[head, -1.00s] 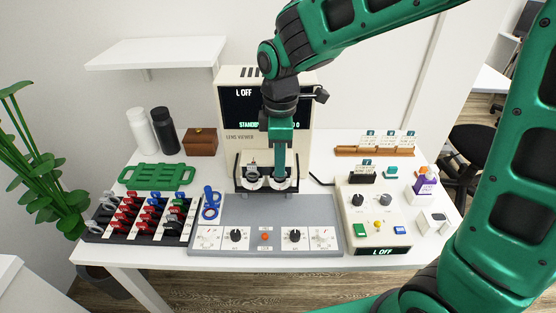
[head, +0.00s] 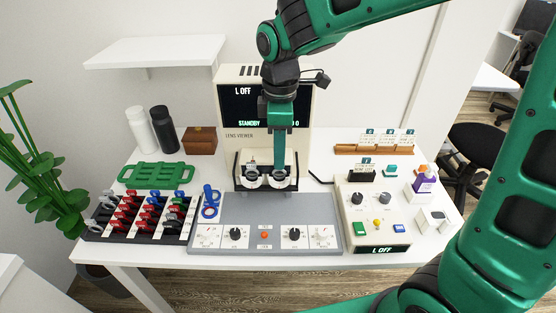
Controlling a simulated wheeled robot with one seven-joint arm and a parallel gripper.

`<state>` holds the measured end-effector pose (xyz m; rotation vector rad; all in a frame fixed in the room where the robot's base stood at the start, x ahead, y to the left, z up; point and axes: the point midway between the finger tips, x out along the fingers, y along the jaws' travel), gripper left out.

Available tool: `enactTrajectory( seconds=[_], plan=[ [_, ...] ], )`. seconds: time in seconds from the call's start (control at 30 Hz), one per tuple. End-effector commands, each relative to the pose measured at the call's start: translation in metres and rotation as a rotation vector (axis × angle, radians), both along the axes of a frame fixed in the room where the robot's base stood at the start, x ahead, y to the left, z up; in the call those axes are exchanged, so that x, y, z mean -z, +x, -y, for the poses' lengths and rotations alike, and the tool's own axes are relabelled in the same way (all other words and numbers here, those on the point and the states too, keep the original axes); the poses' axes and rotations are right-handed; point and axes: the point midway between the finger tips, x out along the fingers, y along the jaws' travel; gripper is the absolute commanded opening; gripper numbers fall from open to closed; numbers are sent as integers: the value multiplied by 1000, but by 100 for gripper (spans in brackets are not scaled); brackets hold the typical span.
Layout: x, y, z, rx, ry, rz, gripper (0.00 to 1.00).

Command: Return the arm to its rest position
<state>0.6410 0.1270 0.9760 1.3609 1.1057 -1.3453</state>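My gripper (head: 280,168) points straight down in front of the lens viewer (head: 239,150), over the right ring of the two-ring lens holder (head: 265,186). I see the fingers edge-on as one narrow green strip, so their gap does not show. Their tips are close to the right ring; I cannot tell whether they touch it. No held object shows. My green arm reaches in from the right and arches above the table.
A grey panel (head: 265,210) with dials lies in front of the holder. A wall shelf (head: 155,52) is upper left.

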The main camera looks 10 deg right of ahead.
Motion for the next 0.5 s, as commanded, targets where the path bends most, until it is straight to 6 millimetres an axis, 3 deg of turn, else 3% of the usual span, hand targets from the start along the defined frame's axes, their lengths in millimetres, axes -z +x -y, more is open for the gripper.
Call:
enactTrajectory(
  seconds=[0.3, 0.5],
  plan=[
    [-57, -3, -1, -7, -2, -7, 28],
    [-76, -4, -1, -8, -3, -12, 28]
  ],
)
